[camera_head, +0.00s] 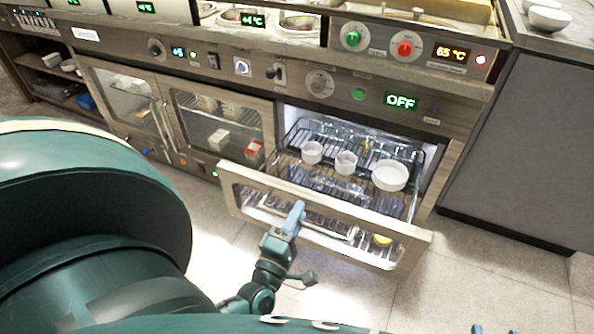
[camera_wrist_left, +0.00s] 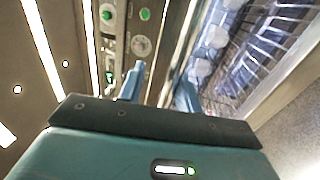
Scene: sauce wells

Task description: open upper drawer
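The upper drawer (camera_head: 330,215) of the right-hand cabinet is pulled well out, its wood-framed glass front tilted in the head view. Its wire rack holds two small white cups (camera_head: 312,152) (camera_head: 346,162) and a wider white bowl (camera_head: 390,175). My left gripper (camera_head: 298,208) is at the top edge of the drawer front. In the left wrist view its two blue fingers (camera_wrist_left: 160,88) stand apart, one on each side of that edge; whether they press on it is unclear. Only the blue fingertips of my right gripper (camera_head: 495,330) show at the bottom right, apart and empty.
Closed glass doors (camera_head: 215,125) stand left of the drawer. Above it is a control panel with an OFF display (camera_head: 400,101). A grey cabinet (camera_head: 525,150) stands at the right. The tiled floor (camera_head: 480,280) is clear in front. A yellow item (camera_head: 382,240) shows through the drawer's glass.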

